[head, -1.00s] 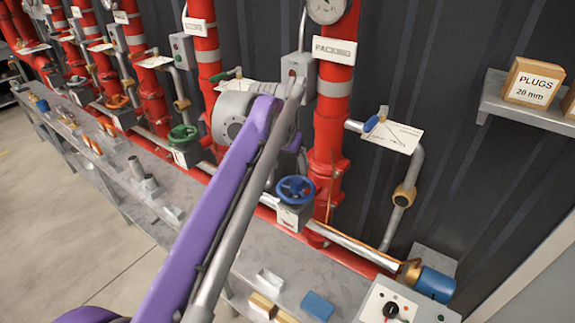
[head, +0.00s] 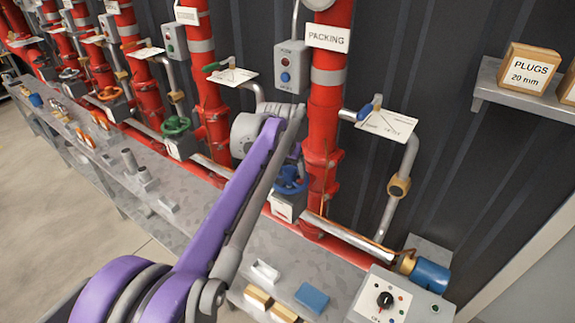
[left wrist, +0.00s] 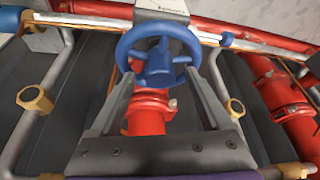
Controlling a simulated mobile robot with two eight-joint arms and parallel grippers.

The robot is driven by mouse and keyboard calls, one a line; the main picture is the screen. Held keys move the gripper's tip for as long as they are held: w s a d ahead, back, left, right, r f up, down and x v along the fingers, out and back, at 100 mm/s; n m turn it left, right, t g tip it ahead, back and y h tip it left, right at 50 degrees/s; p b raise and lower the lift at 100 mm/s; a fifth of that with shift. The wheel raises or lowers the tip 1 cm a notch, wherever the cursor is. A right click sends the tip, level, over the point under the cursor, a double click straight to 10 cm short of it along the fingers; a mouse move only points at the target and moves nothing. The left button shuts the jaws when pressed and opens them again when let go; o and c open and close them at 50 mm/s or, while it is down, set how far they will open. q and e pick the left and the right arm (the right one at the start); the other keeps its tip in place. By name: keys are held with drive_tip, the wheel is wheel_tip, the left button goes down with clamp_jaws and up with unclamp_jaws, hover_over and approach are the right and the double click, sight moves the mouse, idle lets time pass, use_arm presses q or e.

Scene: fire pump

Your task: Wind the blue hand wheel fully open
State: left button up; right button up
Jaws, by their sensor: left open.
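The blue hand wheel (head: 291,186) sits on a pale block at the foot of the red pipe marked PACKING in the head view. My left arm partly covers it there. In the left wrist view the wheel (left wrist: 158,68) shows face-on at upper middle, with its hub and spokes. My left gripper (left wrist: 160,80) is open, its two grey fingers reaching toward the wheel's near rim, one on each side. I cannot tell whether they touch the rim. My right gripper is not in view.
A green hand wheel (head: 176,126) and more red pipes stand to the left. A control box with a black knob (head: 385,299) is at lower right. A blue block (head: 312,297) lies on the grey bench. A blue-handled lever (head: 369,108) is right of the pipe.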

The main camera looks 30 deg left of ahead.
use_arm(q)
drive_tip(key=shift+c, duration=0.3)
clamp_jaws()
drive_tip(key=c, duration=0.7)
unclamp_jaws()
clamp_jaws()
